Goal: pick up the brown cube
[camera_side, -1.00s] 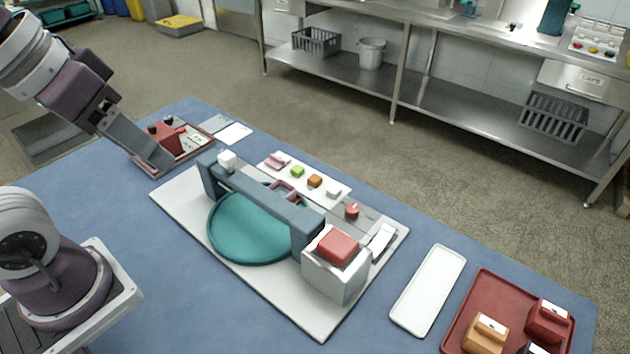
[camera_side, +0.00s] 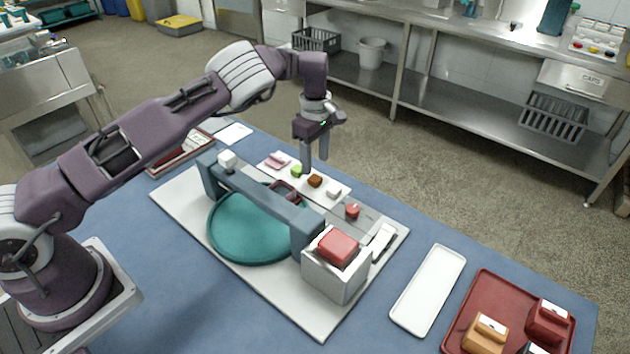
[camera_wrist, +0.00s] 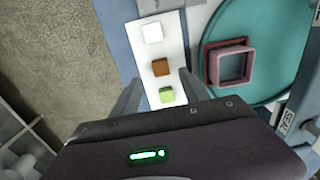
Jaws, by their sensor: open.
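The brown cube (camera_side: 315,181) sits on a white strip (camera_side: 343,194) in a row between a green cube (camera_side: 297,171) and a white cube (camera_side: 334,193). In the wrist view the brown cube (camera_wrist: 161,67) lies beyond the green cube (camera_wrist: 166,95). My gripper (camera_side: 315,166) points down above the strip, near the green cube. Its fingers are apart and empty. In the wrist view my fingers (camera_wrist: 158,88) stand on either side of the strip, with the green cube closest between them.
A blue-grey beam (camera_side: 262,202) spans a teal round dish (camera_side: 240,232) beside the strip. A grey block with a red top (camera_side: 338,248) stands at the right. A white tray (camera_side: 428,290) lies further right.

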